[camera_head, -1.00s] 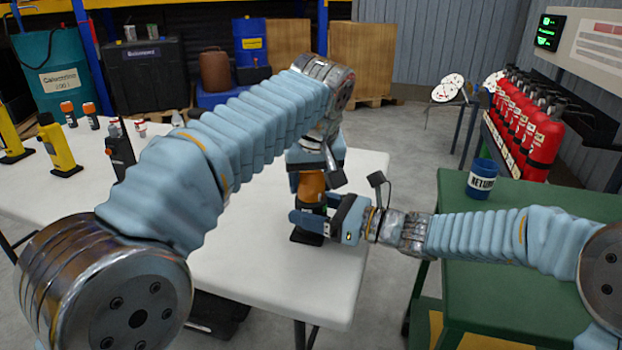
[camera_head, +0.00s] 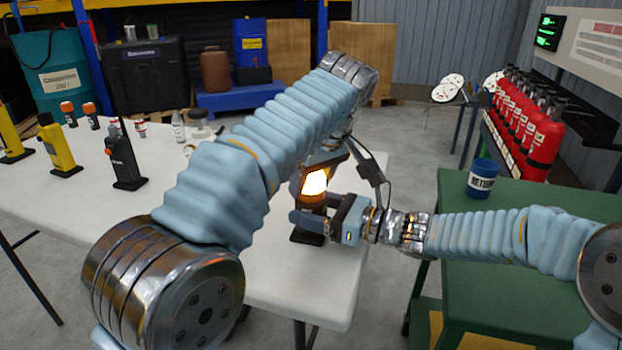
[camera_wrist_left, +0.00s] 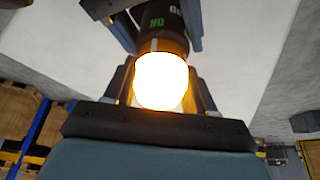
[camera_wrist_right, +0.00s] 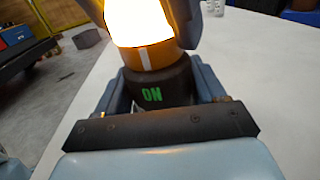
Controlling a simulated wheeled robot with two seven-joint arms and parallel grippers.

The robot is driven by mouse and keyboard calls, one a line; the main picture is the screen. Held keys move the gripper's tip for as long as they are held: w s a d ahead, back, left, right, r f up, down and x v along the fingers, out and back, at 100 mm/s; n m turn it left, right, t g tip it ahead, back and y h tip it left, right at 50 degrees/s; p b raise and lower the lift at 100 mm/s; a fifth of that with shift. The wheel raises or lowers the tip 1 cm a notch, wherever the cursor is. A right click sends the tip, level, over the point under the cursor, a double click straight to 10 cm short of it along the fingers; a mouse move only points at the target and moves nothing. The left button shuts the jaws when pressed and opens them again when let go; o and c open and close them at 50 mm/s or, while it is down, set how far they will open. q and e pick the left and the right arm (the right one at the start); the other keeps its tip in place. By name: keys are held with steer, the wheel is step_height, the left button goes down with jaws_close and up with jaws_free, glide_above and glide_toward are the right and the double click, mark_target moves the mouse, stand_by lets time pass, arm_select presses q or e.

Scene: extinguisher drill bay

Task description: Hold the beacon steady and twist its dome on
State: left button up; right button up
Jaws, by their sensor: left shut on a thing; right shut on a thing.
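The beacon stands upright near the white table's right end, with a dark body (camera_wrist_right: 160,85) and a brightly glowing orange-white dome (camera_head: 315,183). The dome sits on the body, and green "ON" lettering shows below it in the right wrist view. My left gripper (camera_wrist_left: 160,85) is shut on the dome from above and behind. My right gripper (camera_head: 318,212) is shut around the body, below the dome. The dome also fills the middle of the left wrist view (camera_wrist_left: 160,82). The beacon's black square base (camera_head: 307,237) rests on the table.
Radios (camera_head: 123,160), yellow devices (camera_head: 57,145) and small bottles (camera_head: 178,127) stand on the white table (camera_head: 60,200) at left. A blue cup (camera_head: 481,178) stands on the green table (camera_head: 550,260) at right. Red extinguishers (camera_head: 543,145) line the rack behind it.

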arm_select(q)
steer(key=o, duration=1)
steer(key=shift+o, duration=0.2)
steer(key=shift+r, duration=0.15)
steer(key=v, duration=0.7)
steer(key=shift+s+r, duration=0.1)
steer(key=shift+s, duration=0.05)
arm_select(e)
steer(key=o, duration=1.4)
steer(key=shift+o, duration=0.2)
